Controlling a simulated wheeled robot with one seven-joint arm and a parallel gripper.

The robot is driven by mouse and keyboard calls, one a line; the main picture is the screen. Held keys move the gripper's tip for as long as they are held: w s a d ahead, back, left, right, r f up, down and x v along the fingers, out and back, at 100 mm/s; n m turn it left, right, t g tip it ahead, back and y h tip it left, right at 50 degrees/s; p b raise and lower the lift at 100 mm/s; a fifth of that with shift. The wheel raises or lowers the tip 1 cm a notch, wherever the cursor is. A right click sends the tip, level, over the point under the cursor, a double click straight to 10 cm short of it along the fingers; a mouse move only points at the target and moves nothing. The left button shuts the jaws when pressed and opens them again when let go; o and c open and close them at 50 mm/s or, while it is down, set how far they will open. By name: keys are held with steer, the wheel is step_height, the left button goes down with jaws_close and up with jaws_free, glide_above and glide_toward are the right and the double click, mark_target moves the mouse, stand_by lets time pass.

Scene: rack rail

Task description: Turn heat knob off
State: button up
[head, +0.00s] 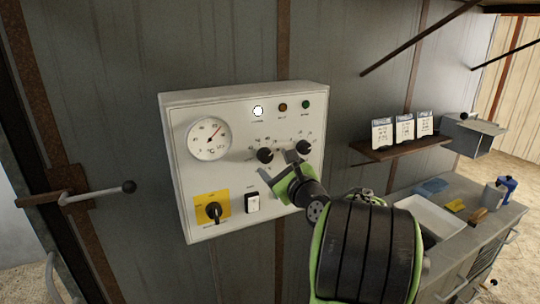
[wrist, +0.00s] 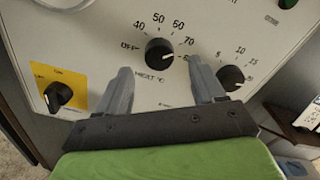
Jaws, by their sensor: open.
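The heat knob (wrist: 159,51) is black and round, with "HEAT °C" printed below it and a scale from OFF at its left through 40, 50, 60 and 70. Its white mark points right, toward the scale's high end, which a finger partly covers. In the head view the heat knob (head: 265,155) sits on the white control panel (head: 180,110). My gripper (head: 279,163) is open in front of the panel, just below the knob. In the wrist view my gripper (wrist: 160,66) has a finger at each side of the knob, apart from it; nothing is held.
A second knob (wrist: 231,78) is close to the right finger. A lever (head: 128,187) sticks out left; a shelf (head: 400,150) and counter (head: 505,225) stand right.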

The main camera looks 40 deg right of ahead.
mark_target(267, 158)
steer(key=x, duration=0.3)
steer(key=shift+p, duration=0.3)
steer(key=shift+w+d, duration=0.15)
steer(key=shift+w, duration=0.25)
steer(key=c, duration=1.1)
steer(key=shift+o, duration=0.2)
